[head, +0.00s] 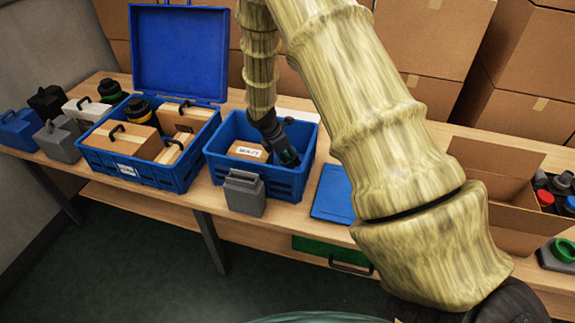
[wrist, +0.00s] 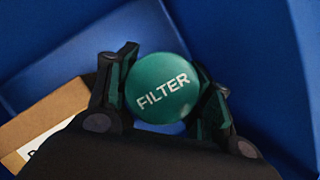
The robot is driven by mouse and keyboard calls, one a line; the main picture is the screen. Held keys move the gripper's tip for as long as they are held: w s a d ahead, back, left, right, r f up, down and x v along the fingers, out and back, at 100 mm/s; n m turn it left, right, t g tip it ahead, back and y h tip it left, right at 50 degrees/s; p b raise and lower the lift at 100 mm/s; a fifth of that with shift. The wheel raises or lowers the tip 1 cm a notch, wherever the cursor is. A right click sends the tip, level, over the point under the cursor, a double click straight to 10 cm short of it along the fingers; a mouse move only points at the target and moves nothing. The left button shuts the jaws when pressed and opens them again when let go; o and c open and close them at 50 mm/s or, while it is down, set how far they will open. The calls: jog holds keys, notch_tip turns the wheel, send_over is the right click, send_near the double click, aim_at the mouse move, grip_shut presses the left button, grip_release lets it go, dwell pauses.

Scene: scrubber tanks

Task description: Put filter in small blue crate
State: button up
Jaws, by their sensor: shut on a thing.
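The filter (wrist: 163,88) is a round green piece with FILTER in white on its end. In the wrist view it sits between the two fingers of my gripper (wrist: 163,80), which is shut on it. In the head view my gripper (head: 286,156) points down inside the small blue crate (head: 288,186), towards its right side. The filter is mostly hidden there by my gripper. Blue crate walls (wrist: 60,65) surround the filter in the wrist view. I cannot tell whether the filter touches the crate floor.
A labelled cardboard box (head: 248,151) lies in the small crate, left of my gripper. A grey canister (head: 244,192) stands in front. A larger, open-lidded blue crate (head: 128,172) with boxes stands left. A flat blue panel (head: 332,196) and an open carton (head: 500,205) lie right.

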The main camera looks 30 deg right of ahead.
jog(key=shift+f+p, duration=0.3)
jog(key=shift+f, duration=1.85)
jog(key=shift+f, duration=0.1)
jog(key=o, duration=1)
jog(key=b+v, duration=0.2)
jog(key=v, duration=1)
